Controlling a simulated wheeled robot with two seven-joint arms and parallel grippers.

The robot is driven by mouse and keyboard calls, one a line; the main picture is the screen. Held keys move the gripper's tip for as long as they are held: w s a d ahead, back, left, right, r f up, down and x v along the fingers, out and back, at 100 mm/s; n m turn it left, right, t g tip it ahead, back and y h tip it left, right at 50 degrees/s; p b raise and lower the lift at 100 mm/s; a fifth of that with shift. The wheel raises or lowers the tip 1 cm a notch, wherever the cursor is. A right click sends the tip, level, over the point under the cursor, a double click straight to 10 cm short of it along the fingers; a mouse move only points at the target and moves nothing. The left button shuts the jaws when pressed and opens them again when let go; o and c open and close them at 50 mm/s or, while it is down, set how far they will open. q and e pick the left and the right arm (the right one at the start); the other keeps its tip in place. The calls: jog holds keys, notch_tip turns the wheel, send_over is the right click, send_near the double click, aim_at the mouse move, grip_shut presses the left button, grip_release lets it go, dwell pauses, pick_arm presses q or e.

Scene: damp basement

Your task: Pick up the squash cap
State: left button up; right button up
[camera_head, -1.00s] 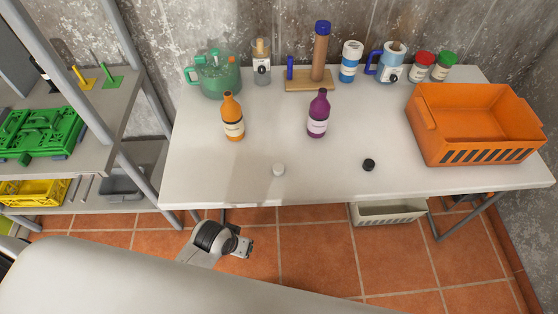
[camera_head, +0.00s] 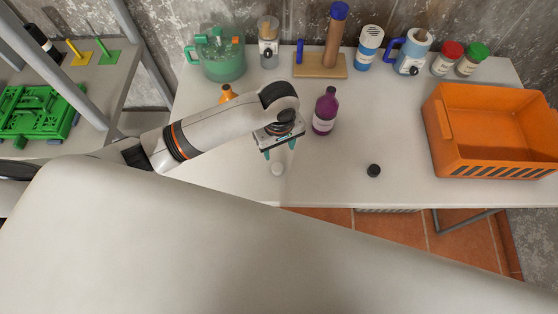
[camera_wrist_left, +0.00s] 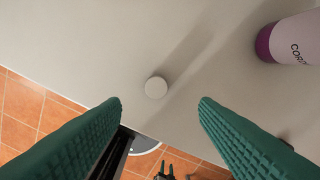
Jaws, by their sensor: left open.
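Two small caps lie on the white table. The white cap (camera_head: 278,169) is near the front edge, and the black cap (camera_head: 374,171) is further right. I cannot tell from their look which one is the squash cap. My left gripper (camera_head: 280,150) is open and empty, with its green fingers pointing down just above and behind the white cap. In the left wrist view the white cap (camera_wrist_left: 156,87) shows between and beyond the two open fingers (camera_wrist_left: 160,103).
A purple bottle (camera_head: 325,112) stands close right of my left gripper. An orange bottle (camera_head: 228,92) is partly hidden behind my left arm. An orange crate (camera_head: 490,168) fills the table's right. A jug, a wooden stand and jars line the back.

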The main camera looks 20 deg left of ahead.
pick_arm(q)
send_over(277, 167)
jog(key=f, duration=0.4)
jog(key=shift+w+d+f, duration=0.15)
jog(key=shift+w+f, duration=0.15)
jog(key=shift+f, duration=0.05)
jog(key=f, duration=0.2)
jog(key=f+p, duration=0.1)
jog(key=f, duration=0.1)
jog(key=shift+s+a, duration=0.2)
jog(key=shift+s, duration=0.1)
jog(key=shift+f, duration=0.65)
jog(key=c, duration=1)
